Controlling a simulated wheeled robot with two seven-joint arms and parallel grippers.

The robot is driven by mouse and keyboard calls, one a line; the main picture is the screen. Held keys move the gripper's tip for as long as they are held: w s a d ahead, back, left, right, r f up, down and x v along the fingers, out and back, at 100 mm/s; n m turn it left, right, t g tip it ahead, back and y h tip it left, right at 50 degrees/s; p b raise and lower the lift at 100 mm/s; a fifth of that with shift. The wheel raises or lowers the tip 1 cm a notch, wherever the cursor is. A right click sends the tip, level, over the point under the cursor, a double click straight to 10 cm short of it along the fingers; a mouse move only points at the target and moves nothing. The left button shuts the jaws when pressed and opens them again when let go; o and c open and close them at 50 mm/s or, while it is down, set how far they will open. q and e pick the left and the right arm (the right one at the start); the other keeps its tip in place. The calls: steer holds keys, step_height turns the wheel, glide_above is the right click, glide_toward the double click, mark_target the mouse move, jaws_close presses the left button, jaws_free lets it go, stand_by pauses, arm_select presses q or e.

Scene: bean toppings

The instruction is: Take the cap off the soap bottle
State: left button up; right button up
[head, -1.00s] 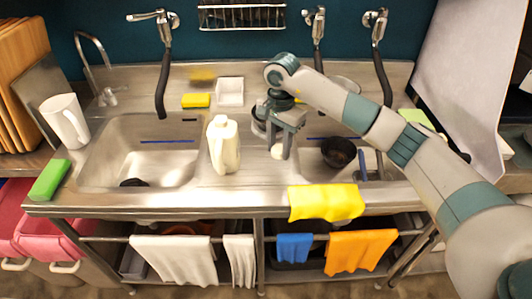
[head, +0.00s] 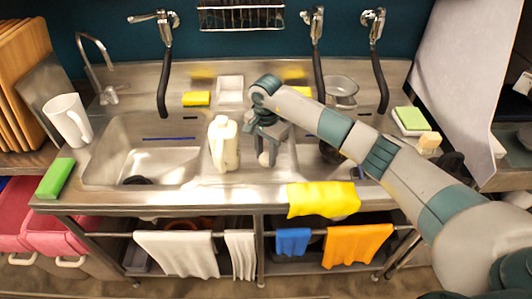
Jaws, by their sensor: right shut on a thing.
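The cream soap bottle (head: 231,155) stands upright on the steel strip between the two sink basins, its handle side to the left. My right gripper (head: 264,152) is just right of the bottle, pointing down and apart from it. It is shut on a small whitish round piece (head: 263,159), which looks like the cap and sits between its fingertips. The bottle's top is small in view, so its opening is not clear. My left gripper is not in view.
The left basin (head: 150,165) is mostly empty; my right arm covers much of the right one. A yellow sponge (head: 196,99) and a white dish (head: 230,90) lie behind the bottle. A yellow cloth (head: 323,200) hangs over the front edge. A white pitcher (head: 67,120) stands at left.

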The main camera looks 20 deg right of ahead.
steer(key=shift+f, duration=0.4)
steer(key=shift+f, duration=0.15)
steer(key=o, duration=1.2)
